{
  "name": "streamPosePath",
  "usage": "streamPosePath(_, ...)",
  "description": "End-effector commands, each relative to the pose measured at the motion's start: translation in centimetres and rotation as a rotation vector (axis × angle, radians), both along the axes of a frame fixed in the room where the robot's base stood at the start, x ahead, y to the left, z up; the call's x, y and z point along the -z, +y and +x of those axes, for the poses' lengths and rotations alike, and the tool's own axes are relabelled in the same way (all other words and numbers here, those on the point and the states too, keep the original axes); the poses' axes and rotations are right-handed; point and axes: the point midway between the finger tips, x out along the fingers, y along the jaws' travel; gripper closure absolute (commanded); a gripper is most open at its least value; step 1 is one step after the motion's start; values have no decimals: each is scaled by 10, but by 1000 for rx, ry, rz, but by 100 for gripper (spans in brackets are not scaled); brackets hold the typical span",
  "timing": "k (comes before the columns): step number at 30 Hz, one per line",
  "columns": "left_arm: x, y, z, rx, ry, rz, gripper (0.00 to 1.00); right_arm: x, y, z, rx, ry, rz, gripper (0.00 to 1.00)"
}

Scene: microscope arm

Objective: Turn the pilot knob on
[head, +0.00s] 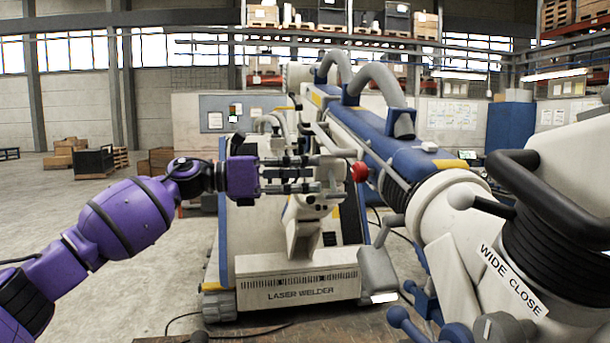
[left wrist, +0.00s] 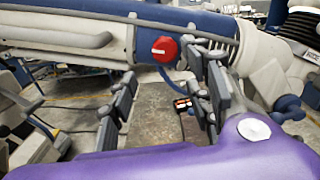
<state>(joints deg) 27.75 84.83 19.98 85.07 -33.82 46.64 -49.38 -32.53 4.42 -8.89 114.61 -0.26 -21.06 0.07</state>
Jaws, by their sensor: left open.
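The pilot knob appears to be the red round knob (head: 360,172) on the side of the machine's thick blue and white arm (head: 392,143). In the left wrist view the red knob (left wrist: 164,48) shows its face with a white bar lying roughly level across it. My left gripper (head: 336,174) comes in from the left, its fingers pointing at the knob. It is open and empty, with the fingertips just short of the knob. In the left wrist view the fingers stand apart, with the knob beyond them. My right gripper is not in view.
A white laser welder (head: 298,275) stands behind my left gripper. A dark handle (head: 545,195) and a part labelled "WIDE CLOSE" (head: 512,280) fill the right foreground. A grey lever (head: 390,229) hangs below the knob. The floor at left is mostly clear.

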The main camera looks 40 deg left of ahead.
Motion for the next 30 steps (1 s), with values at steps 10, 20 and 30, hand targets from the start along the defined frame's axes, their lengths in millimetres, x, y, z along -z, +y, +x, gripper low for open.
streamPosePath(10, -7, -31, 25, 18, -101, 74, 54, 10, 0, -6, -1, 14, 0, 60)
streamPosePath(20, -5, -53, 54, 4, -95, 104, 54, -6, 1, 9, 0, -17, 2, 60)
streamPosePath(30, -2, -78, 83, 3, -91, 104, 54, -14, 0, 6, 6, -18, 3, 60)
